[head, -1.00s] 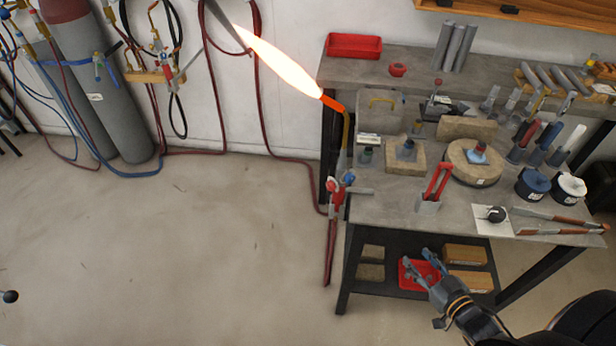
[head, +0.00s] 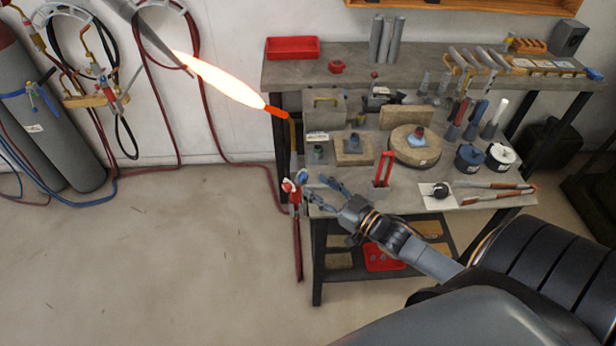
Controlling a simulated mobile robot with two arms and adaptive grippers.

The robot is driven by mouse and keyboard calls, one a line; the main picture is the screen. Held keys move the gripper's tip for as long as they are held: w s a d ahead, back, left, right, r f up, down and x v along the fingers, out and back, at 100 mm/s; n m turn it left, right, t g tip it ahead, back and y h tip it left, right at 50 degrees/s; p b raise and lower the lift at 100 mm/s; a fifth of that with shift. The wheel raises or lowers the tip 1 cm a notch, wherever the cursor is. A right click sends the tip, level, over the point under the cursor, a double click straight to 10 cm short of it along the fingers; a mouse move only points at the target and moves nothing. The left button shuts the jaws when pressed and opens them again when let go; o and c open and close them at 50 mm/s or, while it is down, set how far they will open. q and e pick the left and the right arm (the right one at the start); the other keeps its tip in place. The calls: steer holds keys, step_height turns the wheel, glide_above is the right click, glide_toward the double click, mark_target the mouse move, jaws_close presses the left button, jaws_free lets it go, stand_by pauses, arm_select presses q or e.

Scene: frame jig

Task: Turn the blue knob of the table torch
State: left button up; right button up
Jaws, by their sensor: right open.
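The table torch (head: 292,132) stands at the left edge of the workbench, with an orange-red tip and a long bright flame (head: 225,82) pointing up and left. Its blue knob (head: 303,175) is low on the torch, on the right side of the valve body. A red knob (head: 288,186) is beside it on the left. My right gripper (head: 321,191) is open, its fingers pointing left towards the blue knob. A small gap seems to lie between them; depth is hard to judge. My left gripper is not in view.
The workbench (head: 340,205) holds a red tool in a stand (head: 383,170), a round brick turntable (head: 415,150), blue and white pots and long tongs. Red hoses (head: 215,125) hang on the wall at left. Gas cylinders stand far left. The floor at left is clear.

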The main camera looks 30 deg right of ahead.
mark_target(305, 179)
steer(key=shift+p+x, duration=0.3)
steer(key=shift+x, duration=1.75)
jaws_close()
